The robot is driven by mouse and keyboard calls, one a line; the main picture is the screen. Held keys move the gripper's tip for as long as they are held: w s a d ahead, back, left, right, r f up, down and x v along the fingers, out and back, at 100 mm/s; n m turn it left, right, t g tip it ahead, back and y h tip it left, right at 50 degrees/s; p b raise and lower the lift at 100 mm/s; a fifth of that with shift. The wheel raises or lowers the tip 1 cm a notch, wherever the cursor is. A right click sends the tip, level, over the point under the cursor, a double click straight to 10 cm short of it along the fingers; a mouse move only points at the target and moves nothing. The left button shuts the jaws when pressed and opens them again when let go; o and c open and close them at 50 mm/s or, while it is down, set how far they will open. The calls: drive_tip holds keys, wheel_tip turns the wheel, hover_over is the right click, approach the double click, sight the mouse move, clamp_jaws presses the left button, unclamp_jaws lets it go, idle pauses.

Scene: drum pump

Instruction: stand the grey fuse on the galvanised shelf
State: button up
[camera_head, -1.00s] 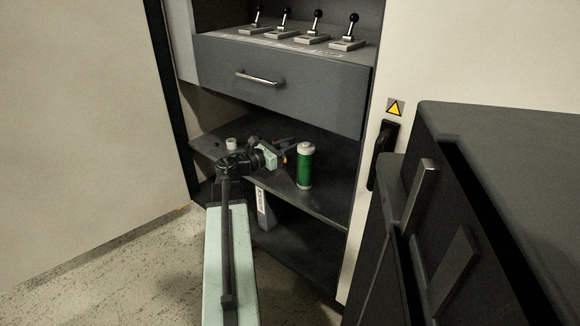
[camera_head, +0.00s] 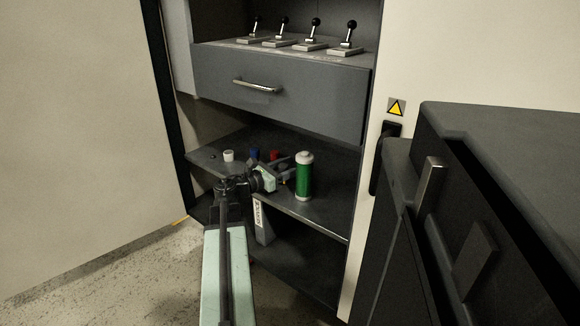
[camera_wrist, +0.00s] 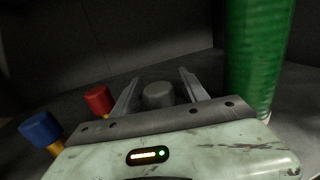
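The grey fuse (camera_wrist: 158,95) shows in the wrist view as a short grey cylinder between the two fingers of my gripper (camera_wrist: 159,82). The fingers stand apart, with a narrow gap seeming to show on each side of the fuse. In the head view my gripper (camera_head: 284,170) is low over a dark grey shelf (camera_head: 318,213) inside the cabinet, just left of a green cylinder. The grey fuse is mostly hidden there by the gripper. I cannot tell whether this dark shelf is the galvanised one.
The green cylinder (camera_head: 304,180) with white ends stands close right of the gripper. A blue-capped piece (camera_head: 254,154), a red-capped piece (camera_head: 274,154) and a white one (camera_head: 228,156) are on the shelf. A drawer (camera_head: 285,92) overhangs it. A dark cabinet (camera_head: 500,170) stands at right.

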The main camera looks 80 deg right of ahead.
drive_tip(key=shift+r, duration=0.1)
drive_tip(key=shift+w+a+r, duration=0.1)
drive_tip(key=shift+w+a, duration=0.05)
drive_tip(key=shift+a, duration=0.05)
drive_tip(key=v, duration=1.1)
drive_tip(key=shift+w+a, duration=0.15)
drive_tip(key=shift+w, duration=0.05)
